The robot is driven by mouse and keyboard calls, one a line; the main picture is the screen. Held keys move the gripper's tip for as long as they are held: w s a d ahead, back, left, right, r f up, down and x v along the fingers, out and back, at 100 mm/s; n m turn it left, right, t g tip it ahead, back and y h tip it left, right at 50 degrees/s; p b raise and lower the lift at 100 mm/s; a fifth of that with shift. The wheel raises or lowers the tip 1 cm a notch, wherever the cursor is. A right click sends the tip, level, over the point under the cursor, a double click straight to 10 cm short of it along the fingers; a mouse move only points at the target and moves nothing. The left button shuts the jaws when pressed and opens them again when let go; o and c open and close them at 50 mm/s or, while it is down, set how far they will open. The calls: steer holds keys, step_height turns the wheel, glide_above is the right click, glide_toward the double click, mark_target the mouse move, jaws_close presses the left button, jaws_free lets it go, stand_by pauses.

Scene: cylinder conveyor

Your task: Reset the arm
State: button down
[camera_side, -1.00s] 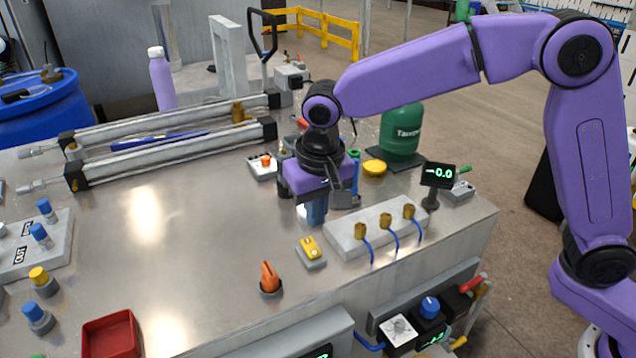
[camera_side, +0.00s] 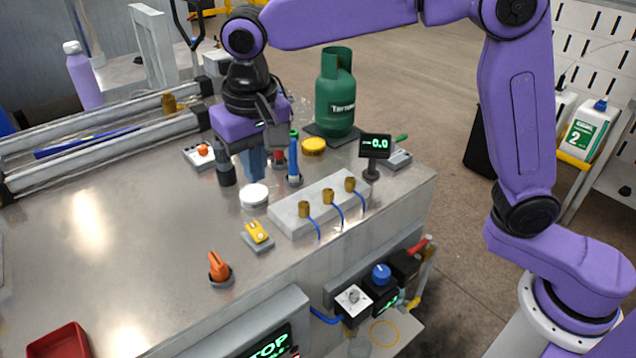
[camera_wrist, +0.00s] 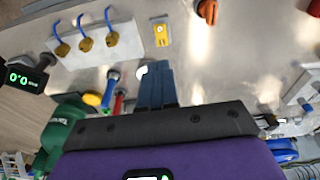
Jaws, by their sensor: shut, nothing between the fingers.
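My gripper (camera_side: 254,172) has blue fingers below a purple hand. It is shut and empty, held above the metal table (camera_side: 130,240), behind a white round disc (camera_side: 254,195). In the wrist view the shut blue fingers (camera_wrist: 157,72) point at the table top, and part of the white disc (camera_wrist: 142,71) shows beside them. My purple arm reaches in from the right. The fingertips appear clear of the table, though the exact gap is hard to tell.
A grey block with several brass fittings (camera_side: 328,195) stands right of the disc. A blue-green tool (camera_side: 294,160), a green gas bottle (camera_side: 336,95) and a small display (camera_side: 375,147) stand behind it. A yellow switch (camera_side: 257,232) and orange knob (camera_side: 218,266) are in front.

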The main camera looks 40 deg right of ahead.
steer(key=s+d+f+n, duration=0.2)
steer(key=s+d+n, duration=0.2)
steer(key=s+d, duration=0.4)
steer(key=s+d+f+n+g, duration=0.1)
steer(key=s+d+f+n, duration=0.2)
steer(key=s+d, duration=0.5)
steer(key=s+d+f+n, duration=0.2)
steer(key=s+d+n, duration=0.3)
steer(key=s+d, duration=0.3)
steer(key=shift+s+d+f+g+y, duration=0.2)
steer(key=shift+s+d+g+y, duration=0.15)
steer(key=shift+s, duration=0.25)
steer(key=c, duration=1.5)
jaws_free()
steer(key=shift+s+d+f+n, duration=0.15)
steer(key=shift+s+d+n, duration=0.1)
steer(key=shift+n, duration=0.05)
steer(key=o, duration=0.6)
steer(key=shift+s, duration=0.1)
step_height(320, 180, up, 10)
steer(key=m, duration=1.3)
glide_above(257, 230)
step_height(257, 230, down, 17)
steer(key=shift+f, duration=0.1)
